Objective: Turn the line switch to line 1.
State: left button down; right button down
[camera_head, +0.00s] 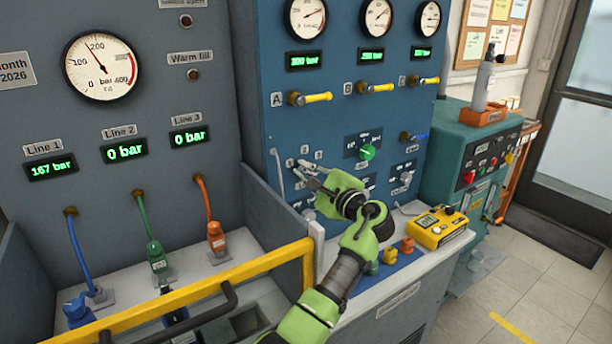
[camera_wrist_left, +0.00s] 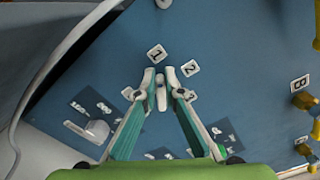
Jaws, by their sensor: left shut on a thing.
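The line switch is a small pale knob (camera_wrist_left: 161,95) on the blue panel, ringed by number plates. In the left wrist view, plate 1 (camera_wrist_left: 156,53) is above it and plate 2 (camera_wrist_left: 190,68) is to its upper right. My left gripper (camera_wrist_left: 161,84) is shut on the knob, with one finger on each side. In the head view my left gripper (camera_head: 308,179) reaches the panel below the number plates. The fingers and hand cover much of the knob there, and I cannot tell its exact setting. My right gripper is not in view.
The grey panel at left has displays: Line 1 (camera_head: 51,167) reads 167 bar, Lines 2 and 3 read 0 bar. Yellow valve handles (camera_head: 312,98) and a green knob (camera_head: 367,152) are on the blue panel. A yellow rail (camera_head: 200,291) and a yellow device (camera_head: 437,229) stand near my arm.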

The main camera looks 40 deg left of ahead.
pick_arm(q)
jog(key=shift+f+n, duration=0.1)
jog(key=shift+n, duration=0.2)
jog(key=c, duration=2.1)
grip_release()
jog(key=shift+c, duration=0.2)
jog(key=shift+d, duration=0.1)
jog(key=v, duration=1.2)
